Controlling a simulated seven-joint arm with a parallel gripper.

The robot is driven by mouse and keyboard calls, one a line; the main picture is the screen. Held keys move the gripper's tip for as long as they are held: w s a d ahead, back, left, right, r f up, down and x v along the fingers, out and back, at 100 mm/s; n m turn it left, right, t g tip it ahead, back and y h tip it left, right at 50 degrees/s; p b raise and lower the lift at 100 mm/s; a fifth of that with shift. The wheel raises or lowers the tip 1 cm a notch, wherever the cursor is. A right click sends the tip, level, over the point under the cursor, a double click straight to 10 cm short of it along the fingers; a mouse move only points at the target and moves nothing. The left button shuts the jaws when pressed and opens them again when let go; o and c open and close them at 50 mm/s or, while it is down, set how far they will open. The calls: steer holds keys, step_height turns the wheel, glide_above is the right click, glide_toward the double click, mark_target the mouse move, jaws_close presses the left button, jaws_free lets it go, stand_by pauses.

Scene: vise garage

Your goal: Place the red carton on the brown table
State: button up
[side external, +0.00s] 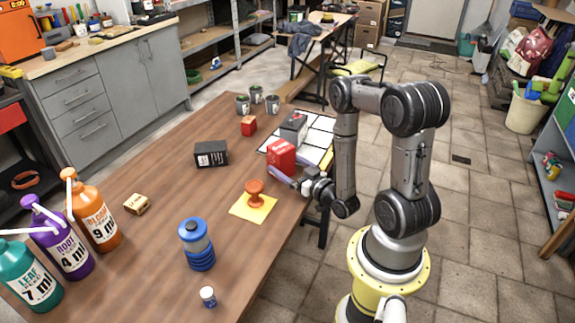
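A red carton (281,159) with a small white mark is at the near left edge of the white-squared board on the brown table (160,185). My gripper (292,172) reaches in from the right, right at the carton. One pale purple finger lies along the carton's lower front side. The other finger is hidden or too small to make out, so I cannot tell whether the gripper is shut on the carton. I also cannot tell whether the carton rests on the board or is slightly raised.
The white-squared board (318,140) holds a dark grey box (293,128). A black box (211,154), orange stamp-like object (255,193) on yellow paper (253,209), blue bottle (196,244), small jar (208,297), wooden block (136,204), several cans and large pump bottles (97,215) stand around. The table's middle left is bare.

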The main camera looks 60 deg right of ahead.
mark_target(288, 165)
steer(key=shift+r, duration=0.2)
steer(key=v, duration=0.4)
steer(key=shift+s+f, duration=0.1)
steer(key=shift+s, duration=0.15)
steer(key=w+a+r+n+g+y, duration=0.2)
steer(key=w+a+r+g, duration=0.1)
steer(key=r, duration=0.5)
steer(key=w+a+r+n+g+y, duration=0.1)
steer(key=w+a+r+g, duration=0.15)
steer(key=r, duration=0.55)
steer(key=s+a+r+g+y, duration=0.2)
steer(key=s+a+r, duration=0.1)
steer(key=s+a, duration=0.4)
steer(key=s+a+r+n+g+y, duration=0.1)
steer(key=s+a+r+g, duration=0.2)
steer(key=s+a, duration=0.4)
steer(key=s+r, duration=0.1)
steer(key=s, duration=0.3)
steer(key=shift+r+y, duration=0.35)
steer(key=shift+y, duration=0.05)
